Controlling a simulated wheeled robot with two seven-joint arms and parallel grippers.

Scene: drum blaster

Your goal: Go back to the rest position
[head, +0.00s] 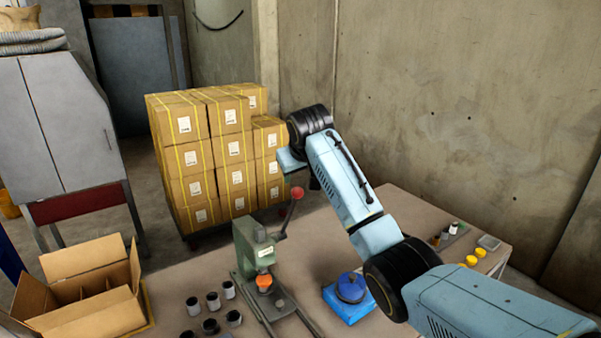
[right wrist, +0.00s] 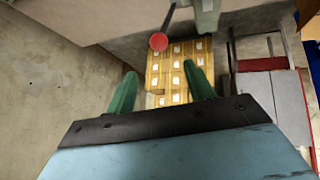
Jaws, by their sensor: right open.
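My right arm reaches in from the lower right in the head view, over the workbench (head: 400,200). Its gripper (head: 292,163) is raised above the bench's far edge, beyond the green press (head: 250,245), and is partly hidden behind my own wrist. In the right wrist view the two green fingers of the right gripper (right wrist: 160,72) stand wide apart with nothing between them. The press's red lever knob (right wrist: 158,41) shows beyond them there. My left gripper is not in view.
An open cardboard box (head: 85,290) stands at the left, beside several dark cups (head: 211,300). A blue round-topped object (head: 350,290) lies right of the press. Yellow caps (head: 471,261) lie at the bench's right. Stacked cartons (head: 205,150) stand behind the bench, with a concrete wall at right.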

